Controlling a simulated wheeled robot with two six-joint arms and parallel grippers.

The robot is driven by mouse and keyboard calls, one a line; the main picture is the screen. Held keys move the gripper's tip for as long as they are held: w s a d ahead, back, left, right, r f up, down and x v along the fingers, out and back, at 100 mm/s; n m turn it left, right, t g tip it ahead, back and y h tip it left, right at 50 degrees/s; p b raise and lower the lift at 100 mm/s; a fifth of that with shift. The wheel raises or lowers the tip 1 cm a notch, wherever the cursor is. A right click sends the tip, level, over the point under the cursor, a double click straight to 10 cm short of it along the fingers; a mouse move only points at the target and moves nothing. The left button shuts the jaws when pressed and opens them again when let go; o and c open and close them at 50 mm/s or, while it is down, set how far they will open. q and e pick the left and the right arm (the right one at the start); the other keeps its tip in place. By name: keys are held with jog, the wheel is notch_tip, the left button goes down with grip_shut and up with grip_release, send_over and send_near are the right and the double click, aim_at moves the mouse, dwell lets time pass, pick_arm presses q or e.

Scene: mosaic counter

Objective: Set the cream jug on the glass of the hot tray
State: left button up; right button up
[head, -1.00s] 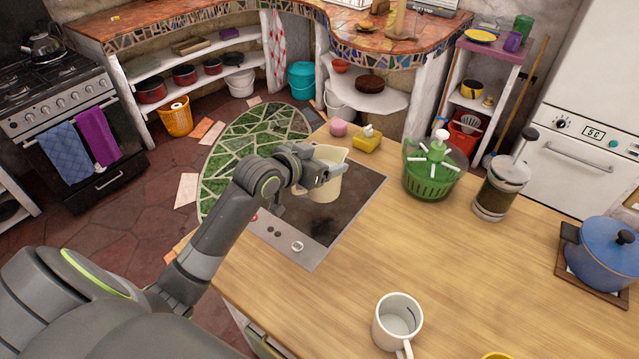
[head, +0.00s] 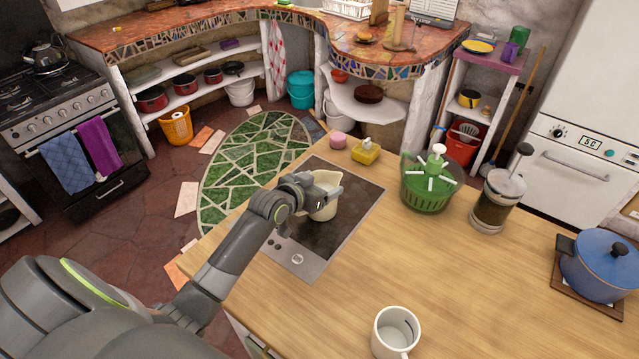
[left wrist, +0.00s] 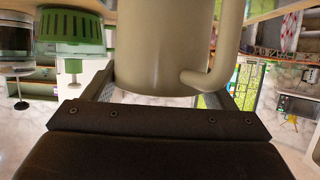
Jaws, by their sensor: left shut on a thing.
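The cream jug (head: 325,205) is upright at the hot tray (head: 343,232), a dark glass plate with a metal control strip on the wooden counter. In the head view the jug's base is over the glass; I cannot tell if it touches. My left gripper (head: 316,193) is shut on the jug from its left side. In the left wrist view the jug (left wrist: 165,45) fills the middle, with its handle at the right, between the fingers. My right gripper is not in view.
A yellow sponge holder (head: 366,152) and a pink item (head: 338,140) stand behind the tray. A green salad spinner (head: 428,190), a French press (head: 494,205) and a blue pot (head: 600,262) stand to the right. A white mug (head: 396,333) is in front. The counter between is clear.

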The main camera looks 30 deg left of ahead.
pick_arm(q)
jog(key=shift+f, duration=0.1)
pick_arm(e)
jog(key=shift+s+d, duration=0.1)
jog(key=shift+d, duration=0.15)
pick_arm(q)
jog(key=shift+f, duration=0.15)
jog(key=o, duration=1.8)
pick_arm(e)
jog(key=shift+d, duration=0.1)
pick_arm(q)
jog(key=shift+b+v, duration=1.2)
jog(key=shift+v, duration=4.9)
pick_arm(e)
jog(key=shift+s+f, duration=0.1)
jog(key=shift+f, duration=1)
